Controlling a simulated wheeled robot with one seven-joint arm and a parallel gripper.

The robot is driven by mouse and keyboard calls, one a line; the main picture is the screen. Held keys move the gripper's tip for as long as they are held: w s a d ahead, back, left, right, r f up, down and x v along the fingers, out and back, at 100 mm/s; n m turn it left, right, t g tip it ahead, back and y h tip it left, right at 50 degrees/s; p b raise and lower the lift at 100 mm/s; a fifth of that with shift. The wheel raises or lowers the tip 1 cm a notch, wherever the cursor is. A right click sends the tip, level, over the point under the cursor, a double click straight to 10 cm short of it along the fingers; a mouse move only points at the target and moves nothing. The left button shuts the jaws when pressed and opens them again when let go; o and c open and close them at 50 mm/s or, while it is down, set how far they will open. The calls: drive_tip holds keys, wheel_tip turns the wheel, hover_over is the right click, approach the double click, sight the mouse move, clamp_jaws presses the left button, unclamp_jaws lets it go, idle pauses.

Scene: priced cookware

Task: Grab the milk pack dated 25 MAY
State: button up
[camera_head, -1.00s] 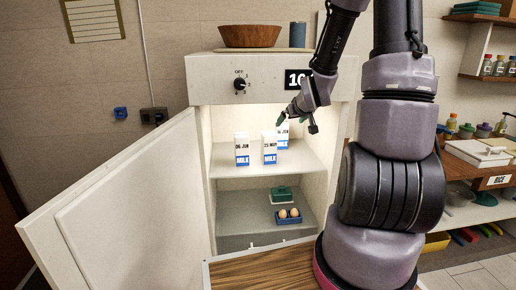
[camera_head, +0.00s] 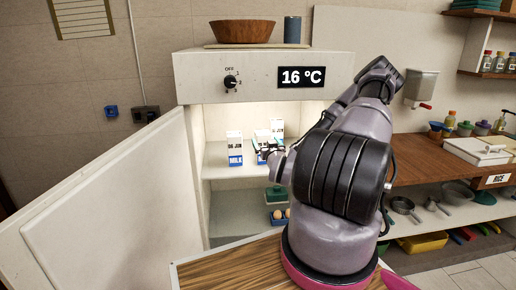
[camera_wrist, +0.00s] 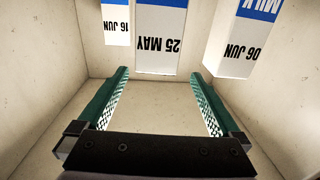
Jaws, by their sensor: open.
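The milk pack dated 25 MAY (camera_wrist: 160,42) is a white carton with a blue band, upside down in the wrist view and centred ahead of my gripper (camera_wrist: 160,74). My gripper is open and empty, with its green fingers spread toward the pack's sides. In the head view this pack (camera_head: 262,135) stands on the upper fridge shelf, partly hidden by my gripper. The 06 JUN pack (camera_wrist: 236,42) stands to its right in the wrist view and at the left in the head view (camera_head: 234,149). The 16 JUN pack (camera_wrist: 116,26) stands farther back.
The fridge door (camera_head: 110,200) stands open to the left. The shelf (camera_head: 216,160) and side walls bound the space around the packs. A wooden bowl (camera_head: 242,32) sits on top.

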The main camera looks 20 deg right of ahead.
sight(263, 137)
drive_tip(key=x, duration=0.5)
drive_tip(key=shift+w, duration=0.2)
drive_tip(key=shift+d+x, duration=0.15)
drive_tip(key=shift+x, duration=1.2)
drive_tip(key=shift+d+x, duration=0.15)
drive_tip(key=shift+x, duration=1.2)
drive_tip(key=shift+s, duration=0.1)
clamp_jaws()
